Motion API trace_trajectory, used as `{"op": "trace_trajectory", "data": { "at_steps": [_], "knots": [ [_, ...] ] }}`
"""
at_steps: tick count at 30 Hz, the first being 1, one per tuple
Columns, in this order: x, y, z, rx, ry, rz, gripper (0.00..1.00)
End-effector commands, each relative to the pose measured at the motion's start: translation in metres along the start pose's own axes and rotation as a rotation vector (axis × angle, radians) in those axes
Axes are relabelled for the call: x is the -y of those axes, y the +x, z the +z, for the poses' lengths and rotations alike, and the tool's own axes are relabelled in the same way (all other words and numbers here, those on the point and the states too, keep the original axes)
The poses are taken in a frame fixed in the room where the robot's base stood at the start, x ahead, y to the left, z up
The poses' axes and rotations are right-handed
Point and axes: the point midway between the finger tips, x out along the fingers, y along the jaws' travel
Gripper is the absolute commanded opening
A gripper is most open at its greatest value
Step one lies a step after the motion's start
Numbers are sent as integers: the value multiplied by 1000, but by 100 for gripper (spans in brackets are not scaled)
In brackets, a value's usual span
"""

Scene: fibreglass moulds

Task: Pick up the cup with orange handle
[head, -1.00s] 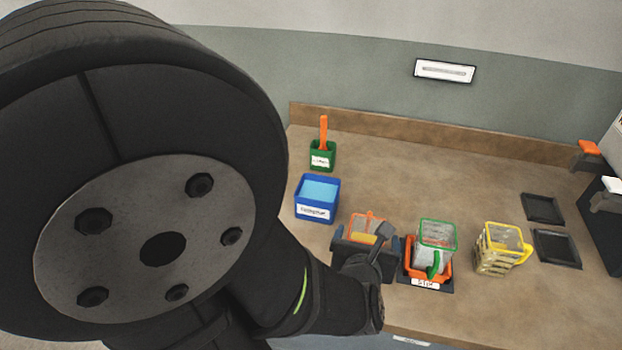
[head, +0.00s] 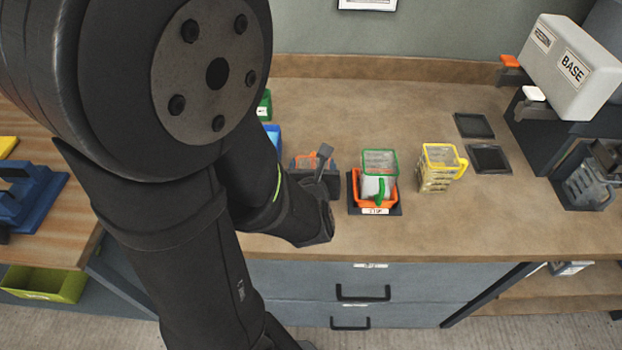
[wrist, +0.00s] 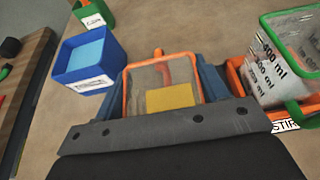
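The cup with the orange rim and orange handle (wrist: 147,75) is clear-walled with a yellow patch showing inside. In the head view the cup (head: 307,157) is partly hidden behind my gripper (head: 315,172). In the wrist view my gripper (wrist: 163,88) has a blue-grey finger on each side of the cup, very close to its walls. The orange handle points away from my wrist. I cannot tell whether the fingers press on the cup or whether its base is on the bench.
A green-rimmed measuring cup (head: 380,163) sits in an orange tray (head: 361,192) just right. A yellow-rimmed cup (head: 437,168) stands further right. A blue box (wrist: 90,60) and green box (wrist: 95,14) are on the left.

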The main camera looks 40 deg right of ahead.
Motion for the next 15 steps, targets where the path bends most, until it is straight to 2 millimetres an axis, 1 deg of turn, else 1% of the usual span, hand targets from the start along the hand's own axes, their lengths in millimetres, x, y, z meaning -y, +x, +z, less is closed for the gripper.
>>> {"op": "trace_trajectory", "data": {
  "at_steps": [1, 2, 3, 5, 6, 7, 15],
  "knots": [
    [0, 0, 0, 0, 0, 0, 55],
    [0, 0, 0, 0, 0, 0, 50],
    [0, 0, 0, 0, 0, 0, 42],
    [0, 0, 0, 0, 0, 0, 30],
    [0, 0, 0, 0, 0, 0, 22],
    [0, 0, 0, 1, 0, 0, 20],
    [0, 0, 1, 1, 0, 0, 20]
  ]
}}
